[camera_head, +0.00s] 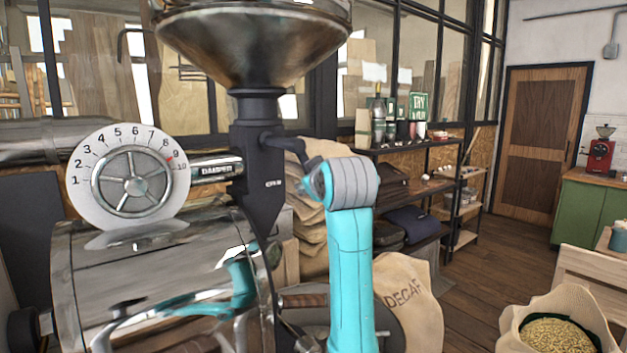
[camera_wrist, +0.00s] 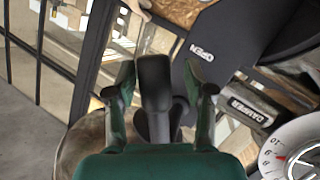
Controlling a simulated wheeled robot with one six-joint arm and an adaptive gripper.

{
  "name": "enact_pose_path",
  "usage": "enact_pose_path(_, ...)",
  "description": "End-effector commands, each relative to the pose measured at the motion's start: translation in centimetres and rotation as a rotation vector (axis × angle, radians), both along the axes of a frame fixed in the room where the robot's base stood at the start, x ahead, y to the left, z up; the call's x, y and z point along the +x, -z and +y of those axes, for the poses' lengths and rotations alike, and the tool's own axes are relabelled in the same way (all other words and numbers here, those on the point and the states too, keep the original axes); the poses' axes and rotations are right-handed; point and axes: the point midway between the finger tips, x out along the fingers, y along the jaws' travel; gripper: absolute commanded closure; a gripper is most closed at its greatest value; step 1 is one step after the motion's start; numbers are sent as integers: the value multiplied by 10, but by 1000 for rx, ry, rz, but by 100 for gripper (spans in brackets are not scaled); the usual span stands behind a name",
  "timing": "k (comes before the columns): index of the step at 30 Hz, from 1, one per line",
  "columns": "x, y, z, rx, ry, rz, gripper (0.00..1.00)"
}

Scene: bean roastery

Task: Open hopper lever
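The hopper (camera_head: 255,40) is a large metal funnel above a dark column at the upper left of the head view. The black hopper lever (camera_head: 288,143) sticks out from the column's right side, toward my cyan and grey arm. In the wrist view the lever's black handle (camera_wrist: 154,82) stands between the two fingers of my gripper (camera_wrist: 159,78). The fingers are apart, one on each side of the handle, with a visible gap at the right finger. My gripper looks open around the handle. In the head view my arm largely hides the fingers.
The roaster drum (camera_head: 160,275) and the numbered damper dial (camera_head: 128,175) are left of my arm. A dark plate marked OPEN (camera_wrist: 215,45) is behind the handle. A decaf sack (camera_head: 412,290) stands right of my arm. Floor (camera_head: 490,270) is clear farther right.

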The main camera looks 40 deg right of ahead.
Motion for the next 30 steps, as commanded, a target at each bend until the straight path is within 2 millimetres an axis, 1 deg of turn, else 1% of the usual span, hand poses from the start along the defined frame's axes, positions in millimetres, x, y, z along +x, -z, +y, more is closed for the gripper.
enact_pose_path(8,-1,-1,0,-2,1,-2,44)
enact_pose_path(11,-6,-3,2,-3,1,-3,44)
enact_pose_path(13,-12,-5,4,-2,1,-5,44)
enact_pose_path(17,-32,-9,13,-3,1,-6,44)
enact_pose_path(24,-75,-20,31,-3,-1,-5,44)
enact_pose_path(27,-90,-23,36,-3,0,-5,44)
enact_pose_path(30,-100,-26,40,-3,0,-4,44)
